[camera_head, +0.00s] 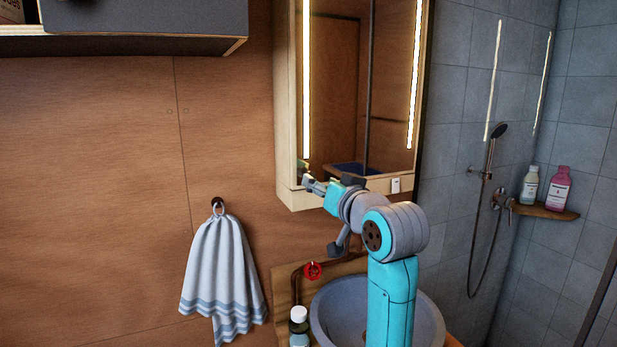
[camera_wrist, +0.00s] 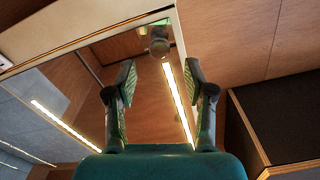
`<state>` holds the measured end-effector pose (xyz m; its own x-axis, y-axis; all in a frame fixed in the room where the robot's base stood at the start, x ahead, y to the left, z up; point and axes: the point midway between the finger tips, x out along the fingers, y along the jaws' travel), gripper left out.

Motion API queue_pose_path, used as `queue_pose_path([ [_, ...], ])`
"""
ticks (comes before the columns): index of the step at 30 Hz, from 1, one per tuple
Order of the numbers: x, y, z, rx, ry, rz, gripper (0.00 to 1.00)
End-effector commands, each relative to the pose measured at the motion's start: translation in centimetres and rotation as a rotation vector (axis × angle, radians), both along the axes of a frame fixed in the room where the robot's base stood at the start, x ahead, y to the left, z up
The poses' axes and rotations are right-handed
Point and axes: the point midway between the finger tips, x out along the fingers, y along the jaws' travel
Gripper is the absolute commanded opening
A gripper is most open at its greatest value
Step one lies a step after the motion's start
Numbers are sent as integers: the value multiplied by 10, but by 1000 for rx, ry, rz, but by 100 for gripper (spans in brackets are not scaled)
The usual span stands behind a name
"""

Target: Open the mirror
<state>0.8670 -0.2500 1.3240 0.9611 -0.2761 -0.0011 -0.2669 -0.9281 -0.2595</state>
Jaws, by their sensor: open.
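The mirror (camera_head: 338,95) is the front of a pale wooden wall cabinet, with a lit strip down each side. It looks closed against the cabinet. My gripper (camera_head: 314,185) is at the mirror's lower left corner in the head view. In the wrist view the mirror (camera_wrist: 140,110) fills the middle, and my gripper (camera_wrist: 160,68) is open with nothing between its fingers. One finger shows over the glass, the other over the side edge past a lit strip. I cannot tell whether either finger touches the cabinet.
Below are a round grey basin (camera_head: 330,310), a small bottle (camera_head: 299,325) and a red round item (camera_head: 313,271). A striped towel (camera_head: 222,275) hangs at left. A dark wall cabinet (camera_head: 140,30) is at upper left. A shower shelf (camera_head: 540,211) with bottles is at right.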

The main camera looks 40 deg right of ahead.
Motion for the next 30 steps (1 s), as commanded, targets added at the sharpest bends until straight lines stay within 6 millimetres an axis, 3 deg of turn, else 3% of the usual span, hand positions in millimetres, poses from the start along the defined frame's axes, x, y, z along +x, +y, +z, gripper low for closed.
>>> queue_pose_path([
  [3, 21, -6, 0, 1, 0, 1, 53],
  [10, 51, -15, 0, 0, 0, 0, 53],
  [24, 62, -18, 0, 0, -1, 0, 53],
  [30, 62, -18, 0, 0, -1, 0, 3],
])
